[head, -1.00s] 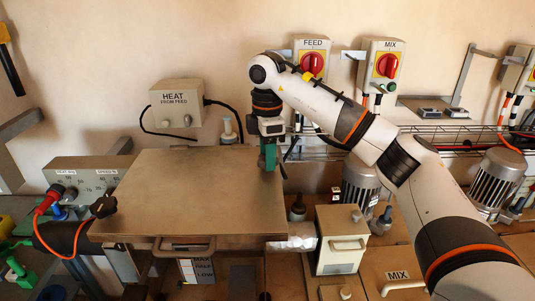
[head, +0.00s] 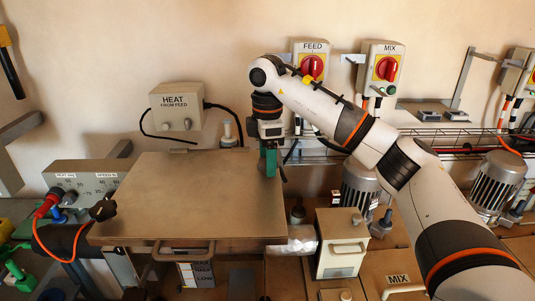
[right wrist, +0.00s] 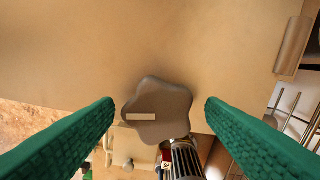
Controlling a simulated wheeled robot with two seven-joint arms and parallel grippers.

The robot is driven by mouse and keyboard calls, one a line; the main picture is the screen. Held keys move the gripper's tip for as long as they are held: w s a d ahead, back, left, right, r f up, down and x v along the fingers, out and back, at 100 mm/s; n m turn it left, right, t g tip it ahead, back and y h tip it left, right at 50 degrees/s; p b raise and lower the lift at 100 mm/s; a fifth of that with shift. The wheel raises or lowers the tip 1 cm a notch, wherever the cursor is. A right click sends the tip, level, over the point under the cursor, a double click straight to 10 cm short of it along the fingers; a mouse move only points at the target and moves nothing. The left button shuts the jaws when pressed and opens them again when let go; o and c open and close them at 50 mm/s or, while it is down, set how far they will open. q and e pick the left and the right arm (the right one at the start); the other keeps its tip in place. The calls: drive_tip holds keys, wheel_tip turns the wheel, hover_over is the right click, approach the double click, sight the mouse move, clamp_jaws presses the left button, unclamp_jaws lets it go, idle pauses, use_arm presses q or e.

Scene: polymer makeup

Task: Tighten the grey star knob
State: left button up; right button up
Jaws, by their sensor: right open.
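The grey star knob (right wrist: 158,108) shows in the right wrist view, between my right gripper's green fingers and apart from both. A pale rectangular mark is on its face. My right gripper (right wrist: 160,110) is open around the knob, with a gap on each side. In the head view, my right gripper (head: 268,162) points down at the right rear edge of the flat metal lid (head: 190,195). The grey knob cannot be made out clearly there, behind the gripper. My left gripper is not in view.
A black star knob (head: 103,210) is at the lid's left front corner. A beige box (head: 341,242) with a handle stands right of the lid. A motor (head: 360,188) is behind it. The HEAT (head: 176,112), FEED (head: 312,66) and MIX (head: 384,68) boxes are on the wall.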

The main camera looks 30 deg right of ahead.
drive_tip(key=shift+r, duration=0.5)
wheel_tip(320, 180, up, 11)
idle(0.4)
